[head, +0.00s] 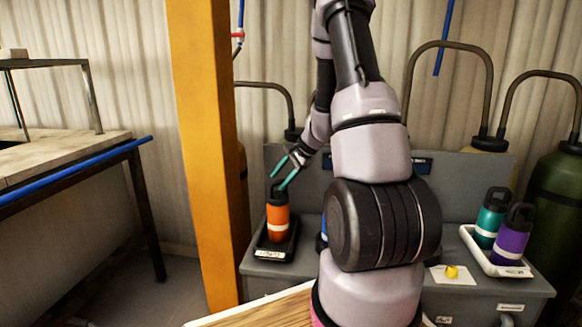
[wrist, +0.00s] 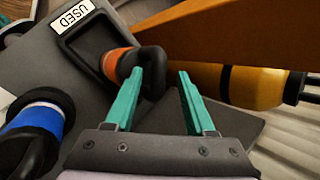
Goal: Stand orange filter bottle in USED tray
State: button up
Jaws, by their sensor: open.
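The orange filter bottle (head: 277,220) stands upright in the black tray (head: 291,247) on the left of the grey bench. Its black looped cap is on top. In the wrist view the bottle (wrist: 114,65) is seen from above, inside the tray (wrist: 68,45) labelled USED. My gripper (head: 277,183) is open at the height of the cap. In the wrist view its teal fingers (wrist: 168,75) are apart with nothing between the tips. The left finger overlaps the cap's loop; I cannot tell whether it touches.
A blue bottle (wrist: 38,125) stands beside the tray, mostly hidden behind my arm in the head view. A yellow post (head: 205,150) rises close left of the tray. A white tray (head: 487,258) at right holds teal (head: 489,222) and purple (head: 512,238) bottles.

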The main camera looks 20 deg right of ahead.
jog(key=v, duration=0.9)
jog(key=s+a+r+n, duration=0.3)
jog(key=s+a+r, duration=0.15)
jog(key=r, duration=0.25)
jog(key=s+a+r+n, duration=0.3)
jog(key=s+a+r, duration=0.1)
jog(key=a+r, duration=0.25)
jog(key=s+a+r+n+t+h, duration=0.2)
jog(key=s+r, duration=0.5)
jog(key=s, duration=0.6)
jog(key=shift+s+a+r+n+h, duration=0.25)
jog(key=shift+a+n+h, duration=0.5)
jog(key=shift+n, duration=0.45)
